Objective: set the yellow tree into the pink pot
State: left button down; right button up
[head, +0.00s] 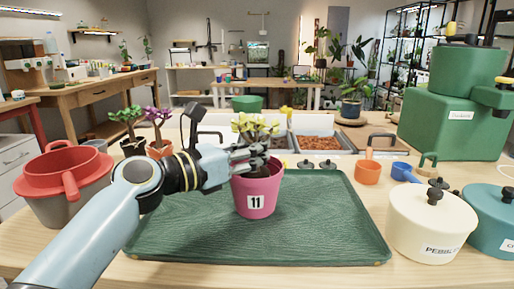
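The yellow tree (256,126), with pale yellow leaves, is upright over the pink pot (257,196), which carries a label "11". The pot stands upright on the green tray (330,225). My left gripper (258,156) reaches in from the left at the tree's stem, just above the pot's rim. Its fingers overlap the stem, and I cannot tell whether they are closed on it. The fingers and the rim hide the tree's lower end, so I cannot tell how deep it sits. My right gripper is not in view.
Red and grey pots (62,175) stand at the left. Two small plants, one green (127,122) and one purple (157,118), stand behind my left arm. A cream lidded canister (430,222) and a teal one (492,218) stand at the right. The tray's right half is bare.

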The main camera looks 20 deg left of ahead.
pick_arm(q)
jog(key=shift+r+p, duration=0.1)
jog(key=shift+p, duration=0.2)
jog(key=shift+f+b, duration=0.35)
jog(key=shift+f, duration=0.2)
dwell(0.4)
jog(key=c, duration=1.4)
grip_release()
jog(key=shift+r, duration=0.15)
